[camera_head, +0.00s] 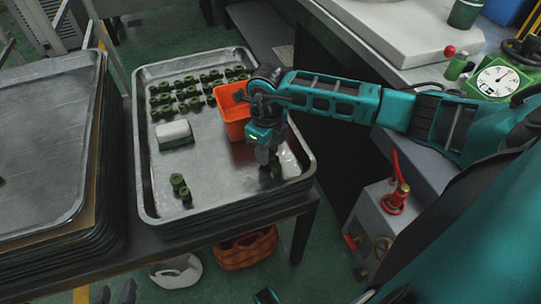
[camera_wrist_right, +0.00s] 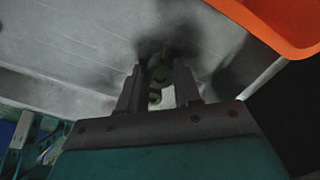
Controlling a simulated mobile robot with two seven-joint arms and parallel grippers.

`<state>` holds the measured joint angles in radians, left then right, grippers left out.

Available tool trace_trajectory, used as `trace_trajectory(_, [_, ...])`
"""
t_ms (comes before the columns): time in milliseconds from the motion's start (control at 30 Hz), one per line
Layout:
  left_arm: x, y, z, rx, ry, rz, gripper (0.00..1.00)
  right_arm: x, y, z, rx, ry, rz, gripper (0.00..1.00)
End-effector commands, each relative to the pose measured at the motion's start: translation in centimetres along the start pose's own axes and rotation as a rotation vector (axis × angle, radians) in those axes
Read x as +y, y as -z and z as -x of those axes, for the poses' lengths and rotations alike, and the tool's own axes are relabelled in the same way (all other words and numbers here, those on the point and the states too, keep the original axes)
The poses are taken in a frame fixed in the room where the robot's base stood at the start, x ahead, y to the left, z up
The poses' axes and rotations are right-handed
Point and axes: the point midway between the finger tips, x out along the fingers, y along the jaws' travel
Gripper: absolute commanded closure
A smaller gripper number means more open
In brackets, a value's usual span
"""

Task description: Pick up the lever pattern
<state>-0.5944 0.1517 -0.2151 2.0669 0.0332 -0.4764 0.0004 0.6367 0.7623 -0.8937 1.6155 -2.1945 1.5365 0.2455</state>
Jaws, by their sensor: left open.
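Dark green lever patterns (camera_head: 181,189) lie on the metal tray (camera_head: 215,204); one group is at the front left, with more in rows at the back. My right gripper (camera_head: 271,165) points down over the tray's right part, in front of the orange bin. In the right wrist view a green lever pattern (camera_wrist_right: 160,74) sits between the two dark fingers of that gripper (camera_wrist_right: 158,88). The gap is narrow, and I cannot tell whether the fingers touch it. My left gripper (camera_head: 115,292) shows only its dark, parted fingertips at the bottom left edge, with nothing between them.
An orange bin (camera_head: 232,112) and a white-and-green block (camera_head: 174,134) stand on the tray. Stacked empty trays (camera_head: 45,140) are on the left. The tray's front middle is clear.

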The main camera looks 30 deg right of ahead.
Motion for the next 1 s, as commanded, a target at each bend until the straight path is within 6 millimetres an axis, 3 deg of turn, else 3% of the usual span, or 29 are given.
trace_trajectory(300, [0.0, 0.0, 0.0, 0.001, 0.000, 0.000, 0.57, 0.0, 0.0, 0.0, 0.000, 0.000, 0.000, 0.97])
trace_trajectory(667, [0.0, 0.3, 0.1, 0.002, 0.000, 0.000, 0.57, 0.0, 0.0, 0.8, -0.001, 0.000, 0.000, 0.97])
trace_trajectory(867, [0.0, 0.9, 0.5, 0.002, 0.000, 0.000, 0.57, -0.1, -0.1, 3.9, -0.004, 0.002, 0.000, 0.97])
trace_trajectory(1000, [0.0, 1.5, 0.9, 0.003, 0.000, 0.000, 0.57, -0.1, -0.1, 7.6, -0.005, 0.003, 0.000, 0.97])
